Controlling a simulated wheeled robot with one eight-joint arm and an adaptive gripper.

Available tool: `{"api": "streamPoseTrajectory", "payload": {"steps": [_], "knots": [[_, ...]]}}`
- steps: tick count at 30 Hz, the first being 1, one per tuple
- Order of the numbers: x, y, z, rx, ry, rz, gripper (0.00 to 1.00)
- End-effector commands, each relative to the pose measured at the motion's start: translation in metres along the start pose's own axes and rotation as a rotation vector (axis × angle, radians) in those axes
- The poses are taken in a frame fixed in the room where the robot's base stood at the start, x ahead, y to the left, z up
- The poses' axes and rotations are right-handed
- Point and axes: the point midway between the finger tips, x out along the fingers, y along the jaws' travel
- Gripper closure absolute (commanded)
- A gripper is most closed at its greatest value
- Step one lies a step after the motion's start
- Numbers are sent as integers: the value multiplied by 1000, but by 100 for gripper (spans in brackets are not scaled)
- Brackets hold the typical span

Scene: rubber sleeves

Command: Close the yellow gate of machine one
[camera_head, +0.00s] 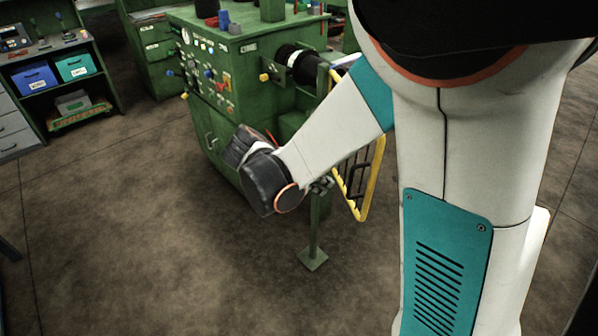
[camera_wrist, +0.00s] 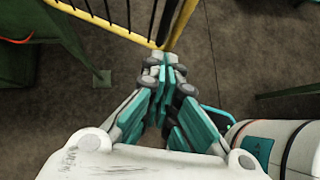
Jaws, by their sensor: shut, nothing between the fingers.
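The yellow gate (camera_head: 369,185) with dark bars stands at the right side of the green machine (camera_head: 222,125), partly hidden behind my arm. In the wrist view, the gate's yellow frame (camera_wrist: 115,29) crosses the top, and its corner lies right at my fingertips. My gripper (camera_wrist: 165,63) is shut and holds nothing. Its fingertips are beside or against the gate's corner; I cannot tell whether they touch. In the head view I cannot make out the fingers, as my arm and wrist cover that area.
A green post with a square foot (camera_head: 312,258) stands beside the gate; its foot (camera_wrist: 102,78) also shows in the wrist view. A shelf with a blue bin (camera_head: 35,78) and a teal bin (camera_head: 75,66) is at the left. The floor in front is clear.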

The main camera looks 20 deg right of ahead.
Motion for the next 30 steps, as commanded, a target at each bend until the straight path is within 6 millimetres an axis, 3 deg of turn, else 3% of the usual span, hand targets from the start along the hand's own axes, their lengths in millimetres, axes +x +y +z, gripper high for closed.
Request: {"api": "streamPoseTrajectory", "payload": {"steps": [3,9,30], "knots": [[26,0,-1,3,0,-3,100],[47,0,18,3,0,-3,100],[57,-2,30,-7,1,7,100]]}}
